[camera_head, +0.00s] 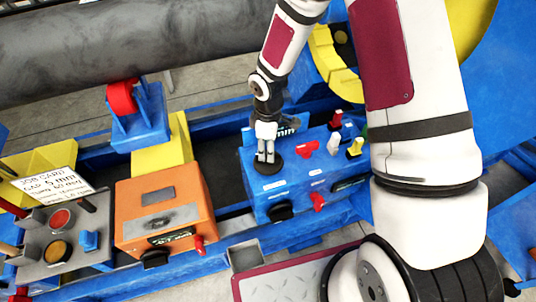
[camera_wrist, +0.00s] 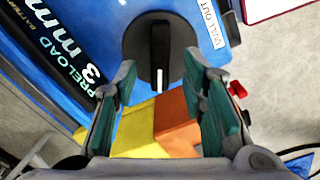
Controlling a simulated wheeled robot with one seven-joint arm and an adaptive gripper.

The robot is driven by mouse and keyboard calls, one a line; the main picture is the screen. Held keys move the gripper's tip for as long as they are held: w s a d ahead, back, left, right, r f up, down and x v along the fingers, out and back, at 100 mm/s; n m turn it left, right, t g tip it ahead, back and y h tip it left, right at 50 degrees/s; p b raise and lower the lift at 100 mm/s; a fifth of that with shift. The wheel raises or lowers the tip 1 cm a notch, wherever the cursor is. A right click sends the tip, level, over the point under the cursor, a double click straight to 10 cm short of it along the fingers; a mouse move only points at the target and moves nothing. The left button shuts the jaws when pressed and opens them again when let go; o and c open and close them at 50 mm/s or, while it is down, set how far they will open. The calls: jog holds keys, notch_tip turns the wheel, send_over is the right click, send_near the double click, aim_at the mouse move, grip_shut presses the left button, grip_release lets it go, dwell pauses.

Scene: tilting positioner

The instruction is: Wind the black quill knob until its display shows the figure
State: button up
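The black quill knob (camera_head: 268,166) is a round dial on top of the blue box (camera_head: 300,178). In the wrist view the knob (camera_wrist: 160,25) has a raised black bar across it and a label reading "…UILL OUT" beside it. A dark display (camera_wrist: 68,58) next to it reads "PRELOAD 3 mm". My gripper (camera_head: 266,156) points down over the knob. In the wrist view my gripper (camera_wrist: 158,68) is open, its green-padded fingers on either side of the bar with gaps visible. I cannot tell whether the tips touch the dial.
A job card (camera_head: 52,184) at the left has a line that seems to read "5 mm". An orange box (camera_head: 158,212) stands left of the blue box. Red, white and yellow knobs crowd the blue box's right side, close to my arm. A large grey cylinder (camera_head: 130,45) lies behind.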

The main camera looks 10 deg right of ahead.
jog(key=shift+f, duration=2)
jog(key=shift+c, duration=0.3)
grip_shut()
